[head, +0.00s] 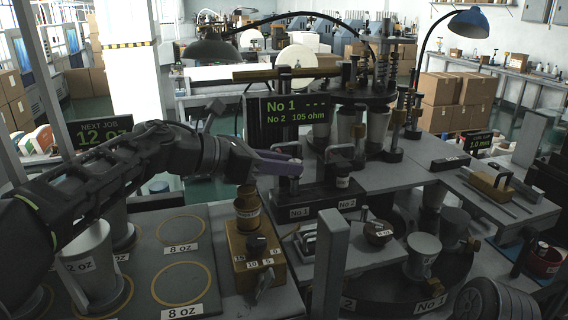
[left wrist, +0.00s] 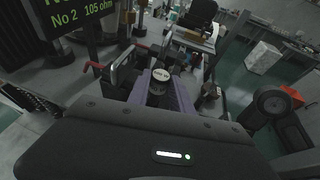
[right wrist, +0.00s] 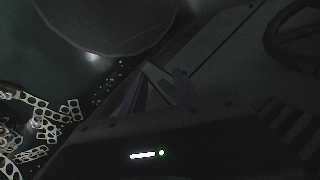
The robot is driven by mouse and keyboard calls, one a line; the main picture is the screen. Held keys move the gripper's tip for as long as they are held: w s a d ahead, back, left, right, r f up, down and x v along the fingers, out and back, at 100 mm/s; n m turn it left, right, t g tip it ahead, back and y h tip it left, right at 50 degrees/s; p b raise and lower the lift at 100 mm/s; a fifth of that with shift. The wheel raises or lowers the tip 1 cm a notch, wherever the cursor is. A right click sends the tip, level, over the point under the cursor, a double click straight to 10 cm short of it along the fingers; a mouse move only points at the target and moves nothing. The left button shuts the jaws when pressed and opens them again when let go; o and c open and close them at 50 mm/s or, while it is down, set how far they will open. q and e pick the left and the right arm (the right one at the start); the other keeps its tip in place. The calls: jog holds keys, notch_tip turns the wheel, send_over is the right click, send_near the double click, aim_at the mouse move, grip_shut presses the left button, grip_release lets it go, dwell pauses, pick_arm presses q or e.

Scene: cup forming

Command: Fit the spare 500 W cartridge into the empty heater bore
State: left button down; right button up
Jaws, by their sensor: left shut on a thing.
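My left gripper (head: 288,166) reaches in from the left, its purple fingers shut on a small metal cartridge (left wrist: 160,80) with a dark band and pale lettering on its end. In the head view the cartridge (head: 294,185) is upright above the No 1 side of the dark heater block (head: 322,197). The fingers hide much of it, and I cannot tell whether its lower end is in the bore. The No 2 side holds a metal piece with a white tag (head: 342,182). My right gripper (right wrist: 158,92) shows dimly in its wrist view, fingers apart and empty.
A display (head: 296,110) reads dashes for No 1 and 105 ohm for No 2. A brass box with a knob (head: 257,250) stands nearer, beside a mat (head: 211,225) marked 8 oz. Cups on a turntable (head: 385,288) stand at lower right.

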pick_arm(q)
jog(key=shift+f+b, duration=0.35)
jog(key=shift+f, duration=0.2)
jog(key=shift+r, duration=0.15)
jog(key=shift+r+p, duration=0.8)
jog(key=shift+p, duration=0.15)
dwell(1.2)
jog(key=shift+f+b, duration=0.45)
jog(key=shift+f, duration=0.4)
jog(key=c, duration=1.1)
grip_release()
jog(key=shift+o, duration=0.2)
jog(key=shift+f, duration=0.1)
